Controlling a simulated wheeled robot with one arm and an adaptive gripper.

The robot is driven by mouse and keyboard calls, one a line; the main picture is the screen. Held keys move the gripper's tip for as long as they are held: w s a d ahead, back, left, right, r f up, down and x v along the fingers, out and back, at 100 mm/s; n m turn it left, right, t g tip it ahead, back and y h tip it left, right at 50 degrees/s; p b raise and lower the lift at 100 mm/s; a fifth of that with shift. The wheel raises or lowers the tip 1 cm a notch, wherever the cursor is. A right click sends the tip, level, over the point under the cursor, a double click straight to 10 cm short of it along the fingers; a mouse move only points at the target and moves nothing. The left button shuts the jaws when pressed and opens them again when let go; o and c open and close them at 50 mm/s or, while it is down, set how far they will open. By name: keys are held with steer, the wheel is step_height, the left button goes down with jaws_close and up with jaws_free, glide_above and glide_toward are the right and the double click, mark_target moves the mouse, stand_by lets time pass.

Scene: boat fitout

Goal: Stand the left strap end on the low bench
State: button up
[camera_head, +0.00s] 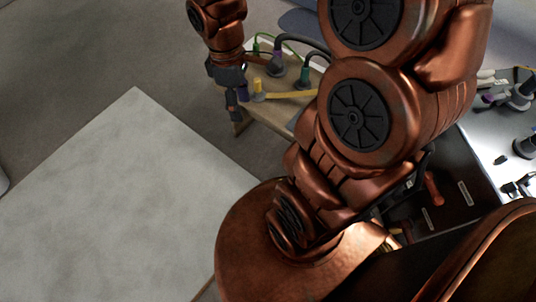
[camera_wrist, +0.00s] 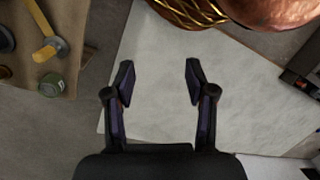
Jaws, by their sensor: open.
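My gripper (camera_head: 240,100) is open beside the left edge of a small wooden bench (camera_head: 285,117) in the head view. In the wrist view its open fingers (camera_wrist: 160,82) have nothing between them and sit over a pale flat surface. On the bench are a purple-and-grey piece (camera_head: 277,66) and a green piece (camera_head: 304,76), with a dark loop arching near them. I cannot tell which piece is the left strap end. A yellow piece (camera_head: 258,88) stands near the bench's left edge, beside a yellow bar (camera_head: 291,95). The bar also shows in the wrist view (camera_wrist: 40,22).
A large pale flat surface (camera_head: 120,185) fills the lower left. A metal-topped unit (camera_head: 490,135) with dark fittings stands at the right. A green round item (camera_wrist: 52,85) sits at the bench edge in the wrist view. My arm hides much of the middle. Grey floor (camera_head: 90,55) is clear.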

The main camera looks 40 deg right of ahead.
steer(key=s+a+m, duration=0.2)
steer(key=s+m, duration=0.2)
steer(key=s, duration=0.4)
steer(key=s+a+r+m+g, duration=0.1)
steer(key=s+a+m, duration=0.1)
steer(key=s, duration=0.5)
steer(key=shift+s+a+r+m+g, duration=0.15)
steer(key=shift+s+r+m+g, duration=0.2)
steer(key=shift+m, duration=0.55)
step_height(320, 180, up, 36)
steer(key=w+t+p, duration=0.1)
steer(key=t+p, duration=0.1)
steer(key=p, duration=3.2)
steer(key=shift+w, duration=0.35)
steer(key=shift+f, duration=0.1)
